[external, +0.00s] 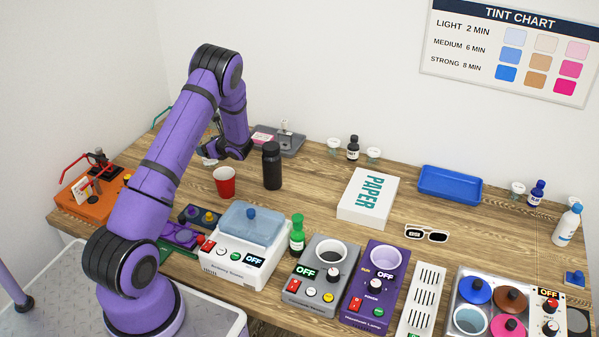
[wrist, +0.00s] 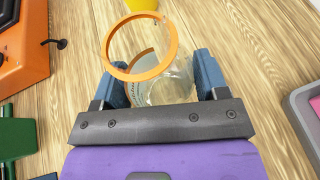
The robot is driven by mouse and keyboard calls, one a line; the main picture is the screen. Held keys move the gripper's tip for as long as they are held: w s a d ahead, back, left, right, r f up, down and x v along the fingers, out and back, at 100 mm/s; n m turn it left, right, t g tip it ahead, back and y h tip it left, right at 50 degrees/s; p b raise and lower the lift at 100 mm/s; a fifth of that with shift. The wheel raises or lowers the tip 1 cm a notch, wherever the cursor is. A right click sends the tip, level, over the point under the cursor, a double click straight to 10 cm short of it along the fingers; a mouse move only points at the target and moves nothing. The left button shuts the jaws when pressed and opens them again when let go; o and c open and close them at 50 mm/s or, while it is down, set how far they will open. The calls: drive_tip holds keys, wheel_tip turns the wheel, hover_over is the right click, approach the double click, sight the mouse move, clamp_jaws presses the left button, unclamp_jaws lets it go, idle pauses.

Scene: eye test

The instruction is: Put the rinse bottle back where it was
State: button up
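The white bottle (external: 567,225) with a pale cap and a blue-marked label stands upright at the far right of the table. It looks most like the rinse bottle, but its label is too small to read. My gripper (external: 212,152) is far from it, low over the back left of the table and partly hidden by my arm. In the wrist view the blue fingers of my gripper (wrist: 160,82) are wide apart, with a clear glass vessel (wrist: 170,85) with an orange rim between them. I cannot tell whether they press on it.
A red cup (external: 224,183) and a black bottle (external: 272,166) stand near my gripper. An orange device (external: 75,200) is at the left, a grey tray (external: 290,145) behind. A blue tray (external: 450,185) and a paper box (external: 368,198) lie right. Several devices line the front.

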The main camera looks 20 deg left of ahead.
drive_tip(key=shift+o, duration=1.3)
